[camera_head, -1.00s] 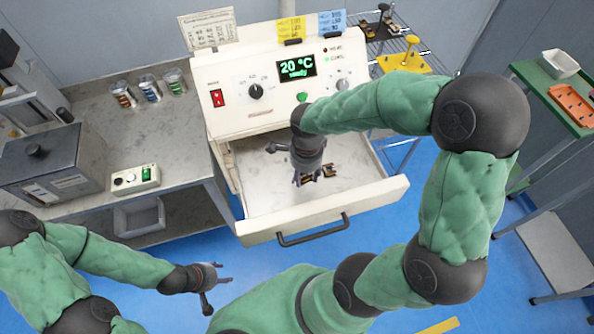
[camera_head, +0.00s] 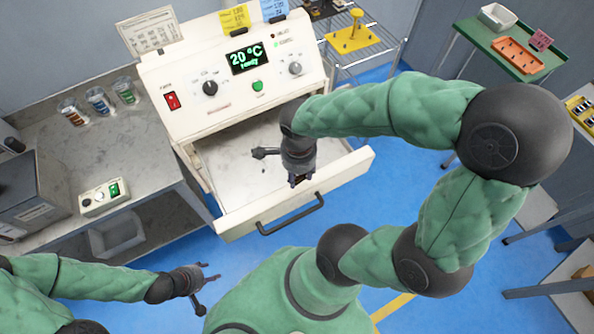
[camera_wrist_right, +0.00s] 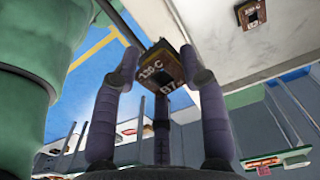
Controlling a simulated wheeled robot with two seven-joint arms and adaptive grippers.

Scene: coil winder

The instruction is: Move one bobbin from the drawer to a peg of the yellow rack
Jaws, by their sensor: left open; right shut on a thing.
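My right gripper (camera_head: 299,178) is shut on a brown and black bobbin (camera_wrist_right: 162,66) with white lettering, over the front part of the open drawer (camera_head: 345,174). In the right wrist view the fingers (camera_wrist_right: 160,85) close around the bobbin, and it hangs clear of the drawer floor. A second bobbin (camera_wrist_right: 250,14) lies on the drawer floor; in the head view I cannot make it out. The yellow rack (camera_head: 352,38), a plate with an upright peg, stands on a wire shelf behind and right of the machine. My left gripper (camera_head: 208,280) is open and empty, left of the drawer front.
The white coil winder (camera_head: 240,75) reads 20 °C. A green table (camera_head: 480,45) with an orange tray (camera_head: 515,55) and a white bin (camera_head: 497,17) stands back right. A yellow holder with dark pieces (camera_head: 582,112) is at the right edge. Blue floor lies between.

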